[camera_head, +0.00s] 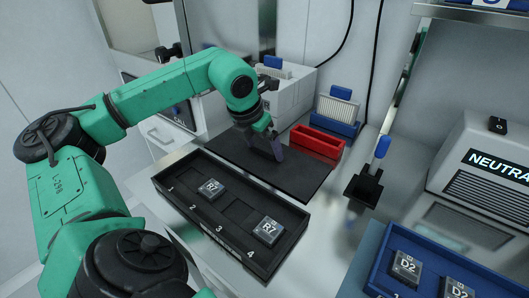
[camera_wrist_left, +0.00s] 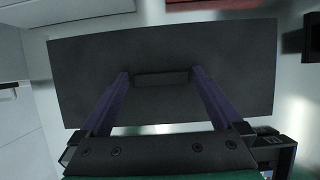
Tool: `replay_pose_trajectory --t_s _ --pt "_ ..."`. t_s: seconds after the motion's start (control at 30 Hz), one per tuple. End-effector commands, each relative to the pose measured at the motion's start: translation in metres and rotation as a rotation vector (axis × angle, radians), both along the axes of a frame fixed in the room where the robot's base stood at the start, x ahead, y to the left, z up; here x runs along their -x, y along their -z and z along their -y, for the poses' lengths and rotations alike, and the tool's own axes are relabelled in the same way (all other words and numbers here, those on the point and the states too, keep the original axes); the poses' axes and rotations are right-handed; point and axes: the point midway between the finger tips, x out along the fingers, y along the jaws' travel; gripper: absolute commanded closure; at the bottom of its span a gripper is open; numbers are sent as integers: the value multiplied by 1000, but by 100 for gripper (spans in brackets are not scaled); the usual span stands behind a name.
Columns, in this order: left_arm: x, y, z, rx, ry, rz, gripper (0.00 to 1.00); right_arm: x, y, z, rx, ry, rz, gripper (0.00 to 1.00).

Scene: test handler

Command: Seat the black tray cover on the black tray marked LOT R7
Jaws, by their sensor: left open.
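The black tray cover (camera_head: 300,178) is a flat dark plate lying on the pale bench behind the black tray. In the left wrist view the cover (camera_wrist_left: 80,70) shows a raised bar handle (camera_wrist_left: 162,79) at its middle. My left gripper (camera_head: 265,145) is over the cover; its open purple fingers (camera_wrist_left: 160,73) stand on either side of the handle, with gaps showing. The black tray (camera_head: 240,212) is open, with slots numbered 1 to 4. Two chips sit in it: one (camera_head: 211,187) towards the left end and one marked R7 (camera_head: 268,230) towards the right. I cannot read a LOT mark.
A red bin (camera_head: 318,146) stands just behind the cover, with a blue rack (camera_head: 338,112) beyond. A black holder (camera_head: 363,189) stands right of the cover.

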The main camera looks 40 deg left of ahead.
Motion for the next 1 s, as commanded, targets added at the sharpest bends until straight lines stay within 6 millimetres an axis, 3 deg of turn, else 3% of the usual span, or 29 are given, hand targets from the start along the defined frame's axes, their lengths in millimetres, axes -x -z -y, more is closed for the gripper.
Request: replay_pose_trajectory --t_s 0.1,0.13,0.3,0.57,0.73,0.87,1.0 --pt "0 0 0 0 0 0 0 0 0 0 0 0 0 63" --pt "0 0 0 0 0 0 8 0 0 0 0 0 0 63" --pt "0 -1 0 0 0 0 73 1 0 0 0 0 -1 63" --pt "0 -3 0 1 0 1 73 2 -1 0 1 0 -3 63" --pt "-1 -22 1 2 1 4 73 2 -8 0 0 -1 -4 63" --pt "-1 -63 1 5 2 7 73 3 -27 0 0 -2 -4 63" --pt "-1 -125 2 8 4 8 73 3 -64 0 0 -2 -5 63"
